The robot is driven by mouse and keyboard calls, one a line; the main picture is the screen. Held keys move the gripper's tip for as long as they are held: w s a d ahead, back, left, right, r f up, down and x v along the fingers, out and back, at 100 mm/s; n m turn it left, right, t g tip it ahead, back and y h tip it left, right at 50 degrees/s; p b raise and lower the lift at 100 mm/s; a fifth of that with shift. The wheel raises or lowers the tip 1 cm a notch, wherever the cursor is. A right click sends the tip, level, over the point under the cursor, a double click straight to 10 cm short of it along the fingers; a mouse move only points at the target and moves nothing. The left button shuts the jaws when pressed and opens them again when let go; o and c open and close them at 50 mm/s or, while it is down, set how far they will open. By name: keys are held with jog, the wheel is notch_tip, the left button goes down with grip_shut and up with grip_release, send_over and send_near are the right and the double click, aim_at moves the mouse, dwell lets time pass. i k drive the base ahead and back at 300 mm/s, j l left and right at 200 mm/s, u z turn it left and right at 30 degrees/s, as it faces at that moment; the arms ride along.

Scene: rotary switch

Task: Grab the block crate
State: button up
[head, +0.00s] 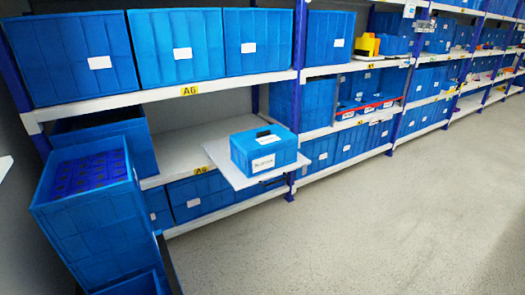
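A small blue crate (264,149) with a white label on its front sits on a light grey board (228,172) that juts out from the middle shelf. It is upright, and a dark slot or handle shows on its top. The label's writing is too small to read, so I cannot tell for certain that it is the block crate. A taller blue crate (88,215) stands at the left, with dark blue pieces in rows in its open top. My gripper is not in view.
Shelving with white boards (185,90) and blue posts runs away to the right. Large blue bins (175,48) fill the upper shelf, and more bins (200,196) stand below the board. The grey floor (370,220) in front is clear.

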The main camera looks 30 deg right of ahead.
aim_at(258, 152)
jog(key=z, duration=0.6)
jog(key=i+j+z, duration=0.1)
jog(key=i+z, duration=0.35)
jog(key=i+j+z, duration=0.2)
jog(key=i+z, duration=0.3)
jog(key=i+j+z, duration=0.1)
jog(key=i+j, duration=0.7)
jog(key=j, duration=0.15)
jog(key=i+j, duration=0.15)
jog(key=j, duration=0.15)
